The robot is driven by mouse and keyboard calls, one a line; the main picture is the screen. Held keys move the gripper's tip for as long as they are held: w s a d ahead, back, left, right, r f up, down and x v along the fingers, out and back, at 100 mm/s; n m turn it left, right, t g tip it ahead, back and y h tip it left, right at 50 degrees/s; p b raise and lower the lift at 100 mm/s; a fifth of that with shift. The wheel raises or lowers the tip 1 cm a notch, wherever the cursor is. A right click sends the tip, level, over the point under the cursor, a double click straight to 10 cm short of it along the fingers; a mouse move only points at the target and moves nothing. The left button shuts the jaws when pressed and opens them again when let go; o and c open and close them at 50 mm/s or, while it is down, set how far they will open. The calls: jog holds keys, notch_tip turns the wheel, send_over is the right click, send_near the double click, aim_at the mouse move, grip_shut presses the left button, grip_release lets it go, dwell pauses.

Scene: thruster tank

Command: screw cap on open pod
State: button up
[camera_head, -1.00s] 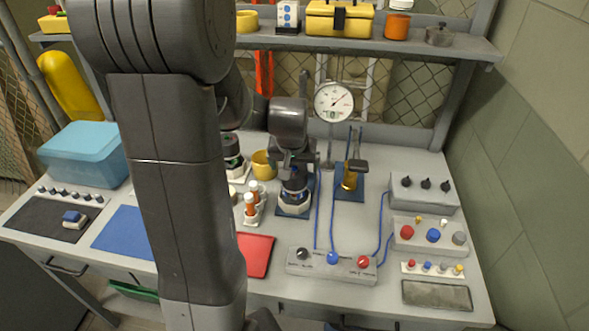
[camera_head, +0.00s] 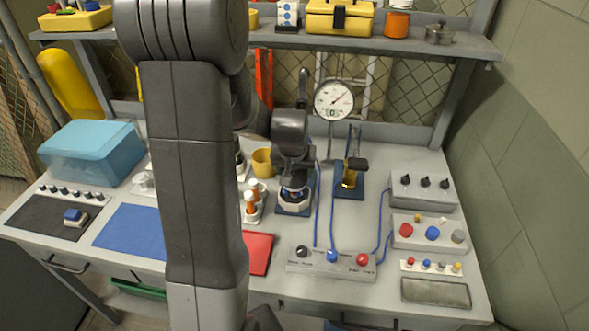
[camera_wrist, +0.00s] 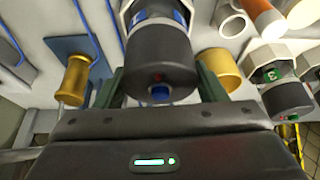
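A pod with a white hexagonal base (camera_head: 294,208) stands upright on a small blue mat in the middle of the bench. In the wrist view its dark rounded upper part (camera_wrist: 160,60) carries a blue-and-white band, a red dot and a small blue knob. My gripper (camera_head: 293,182) is over this pod, pointing down. In the wrist view the green fingers of my gripper (camera_wrist: 162,82) stand on either side of the dark part. Contact is not clear, nor whether the dark part is a separate cap. Another dark-topped pod, marked 3 (camera_wrist: 280,85), stands to the right there.
Orange-and-white cartridges (camera_head: 250,200) in a white holder and a yellow cup (camera_head: 262,162) stand left of the pod. A brass fitting (camera_head: 350,175) and a dial gauge (camera_head: 333,101) are right and behind. A control box (camera_head: 330,262) with blue hoses lies in front.

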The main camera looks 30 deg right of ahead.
jog(key=shift+o, duration=0.8)
jog(key=shift+c, duration=0.6)
jog(key=shift+f+m+b, duration=0.15)
jog(key=shift+m+b, duration=0.45)
jog(key=shift+m, duration=0.2)
jog(key=shift+h, duration=0.3)
jog(key=shift+m+g+h+b, duration=0.3)
jog(key=shift+m+g+b, duration=0.3)
jog(key=shift+m+b, duration=1.15)
jog(key=shift+m+g+h+b, duration=0.4)
jog(key=shift+m+b, duration=0.55)
jog(key=shift+b, duration=1.05)
